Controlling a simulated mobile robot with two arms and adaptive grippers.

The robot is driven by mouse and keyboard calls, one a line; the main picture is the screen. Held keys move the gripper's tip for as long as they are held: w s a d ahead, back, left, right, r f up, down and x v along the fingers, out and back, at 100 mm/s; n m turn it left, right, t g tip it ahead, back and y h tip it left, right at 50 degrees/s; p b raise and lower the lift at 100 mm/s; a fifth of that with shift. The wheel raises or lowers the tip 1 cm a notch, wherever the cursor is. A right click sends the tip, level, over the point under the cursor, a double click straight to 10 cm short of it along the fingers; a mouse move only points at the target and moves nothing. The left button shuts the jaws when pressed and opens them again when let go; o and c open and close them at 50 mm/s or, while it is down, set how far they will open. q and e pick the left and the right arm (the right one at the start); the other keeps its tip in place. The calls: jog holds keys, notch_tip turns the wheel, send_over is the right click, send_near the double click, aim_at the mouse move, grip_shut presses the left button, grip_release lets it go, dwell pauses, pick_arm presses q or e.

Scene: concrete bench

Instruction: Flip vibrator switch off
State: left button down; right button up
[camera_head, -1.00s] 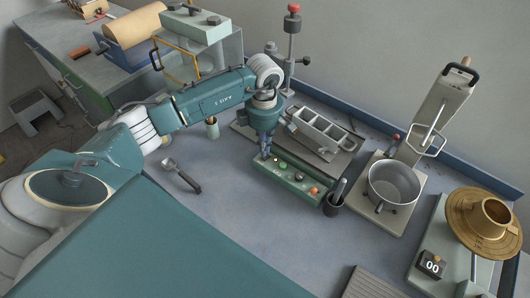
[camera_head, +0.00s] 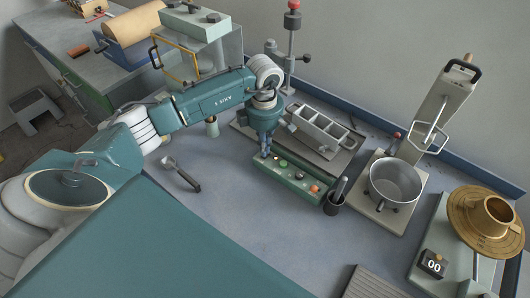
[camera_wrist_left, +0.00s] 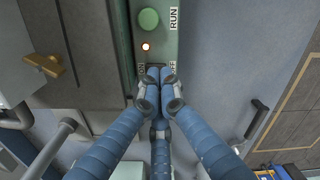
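A green control box (camera_head: 290,182) stands on the bench in the head view, with a green button, dark knobs and an orange-red button on top. My left gripper (camera_head: 265,153) points down at the box's far left end. In the left wrist view the blue fingertips (camera_wrist_left: 160,79) of this gripper are drawn together over the box face (camera_wrist_left: 158,48), between the ON and OFF labels. They hide the vibrator switch, so its position and any contact cannot be told. My right gripper is not in view.
A grey multi-cell mould (camera_head: 320,131) stands behind the box. A dark cup (camera_head: 334,203) is close to its right end, with a metal pot (camera_head: 395,180) farther right. A scoop (camera_head: 182,175) lies to the left. The bench in front of the box is clear.

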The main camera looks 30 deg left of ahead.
pick_arm(q)
jog(key=shift+s+f+b, duration=0.1)
jog(key=shift+f+b, duration=0.6)
jog(key=shift+f, duration=0.15)
dwell(0.3)
jog(key=shift+r+p, duration=0.6)
jog(key=shift+r, duration=0.2)
jog(key=shift+r+p, duration=1.45)
jog(key=shift+r, duration=1.3)
jog(key=shift+f, duration=0.15)
